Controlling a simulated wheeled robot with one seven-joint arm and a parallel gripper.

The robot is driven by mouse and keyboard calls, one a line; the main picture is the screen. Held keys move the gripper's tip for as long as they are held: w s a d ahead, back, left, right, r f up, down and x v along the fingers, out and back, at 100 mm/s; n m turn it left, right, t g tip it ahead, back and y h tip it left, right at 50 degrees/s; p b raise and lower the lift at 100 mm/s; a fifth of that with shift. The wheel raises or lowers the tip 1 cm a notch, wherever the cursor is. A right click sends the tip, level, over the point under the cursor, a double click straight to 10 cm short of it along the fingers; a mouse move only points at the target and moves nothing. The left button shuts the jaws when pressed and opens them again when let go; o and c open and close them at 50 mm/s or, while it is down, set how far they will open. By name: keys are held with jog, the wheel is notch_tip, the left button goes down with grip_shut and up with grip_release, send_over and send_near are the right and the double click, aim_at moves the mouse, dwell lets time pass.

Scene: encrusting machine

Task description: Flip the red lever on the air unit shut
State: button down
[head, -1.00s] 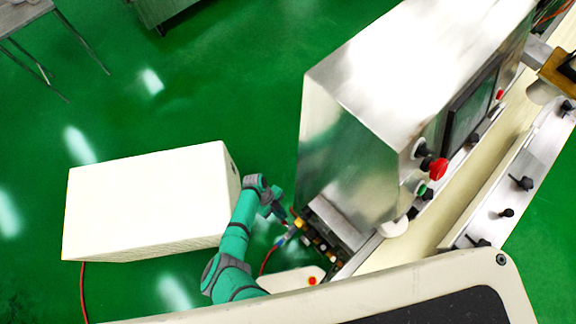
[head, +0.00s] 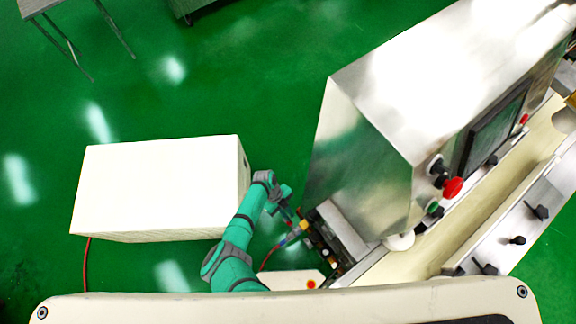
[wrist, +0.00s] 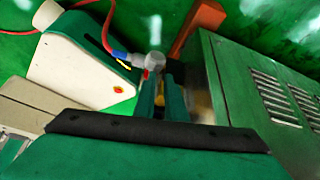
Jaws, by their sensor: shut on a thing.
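The air unit (head: 301,230) is a small cluster of fittings low at the left end of the steel machine, with yellow and blue parts and a red hose. In the wrist view its grey metal fitting (wrist: 150,60) is just beyond my fingertips. A small red bit, which looks like part of the red lever (wrist: 146,73), shows at the left fingertip; the rest is hidden. My gripper (wrist: 163,88) is shut on the lever, its two fingers close together. In the head view my gripper (head: 288,214) reaches the unit from the left; the lever's angle cannot be told.
A large white box (head: 160,188) stands left of my arm. The steel machine (head: 400,110) with a red button (head: 453,187) rises on the right. A vented cabinet (wrist: 265,90) is close right of my fingers.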

jog(key=v, duration=1)
jog(key=shift+w+a+r, duration=0.15)
jog(key=shift+w+r, duration=0.05)
jog(key=shift+r, duration=0.05)
dwell(0.3)
